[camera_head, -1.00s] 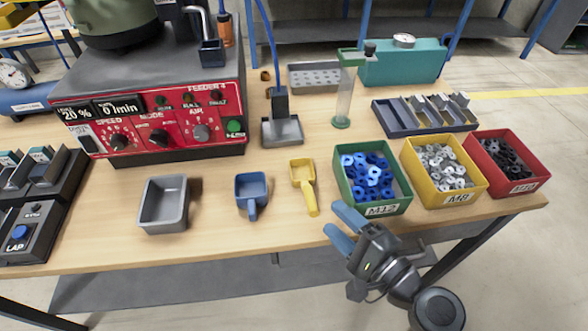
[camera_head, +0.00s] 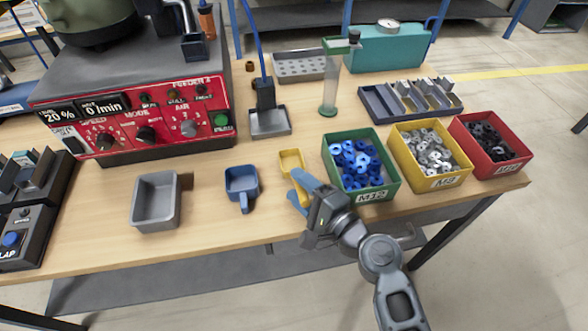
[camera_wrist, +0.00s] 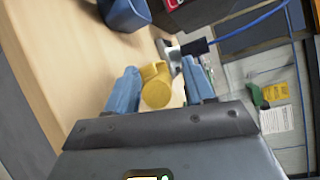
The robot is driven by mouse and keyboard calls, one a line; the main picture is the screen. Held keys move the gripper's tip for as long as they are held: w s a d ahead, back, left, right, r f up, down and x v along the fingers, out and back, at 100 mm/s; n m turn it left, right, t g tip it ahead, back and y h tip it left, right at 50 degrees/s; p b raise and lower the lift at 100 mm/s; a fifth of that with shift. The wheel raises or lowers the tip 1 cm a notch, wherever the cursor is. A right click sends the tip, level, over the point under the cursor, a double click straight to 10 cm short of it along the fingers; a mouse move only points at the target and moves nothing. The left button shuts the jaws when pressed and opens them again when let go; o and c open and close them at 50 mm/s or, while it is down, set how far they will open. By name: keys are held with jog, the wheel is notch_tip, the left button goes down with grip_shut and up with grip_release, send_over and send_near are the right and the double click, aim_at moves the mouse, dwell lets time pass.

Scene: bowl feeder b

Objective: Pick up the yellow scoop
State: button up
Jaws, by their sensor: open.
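The yellow scoop (camera_head: 291,161) lies on the wooden table between the blue scoop and the green bin. Its handle is partly hidden behind my gripper in the head view. My gripper (camera_head: 299,187) is open, with blue fingers at the scoop's handle end. In the wrist view the yellow scoop's rounded handle end (camera_wrist: 156,88) shows between the two fingers of my gripper (camera_wrist: 160,92), nearer the left finger. I cannot tell whether either finger touches it.
A blue scoop (camera_head: 242,184) and a grey tray (camera_head: 136,205) lie to the left. A green bin (camera_head: 370,203) of blue nuts stands close on the right, with yellow (camera_head: 441,182) and red (camera_head: 497,169) bins beyond.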

jog(key=shift+c, duration=0.5)
grip_shut()
jog(key=shift+r, duration=0.1)
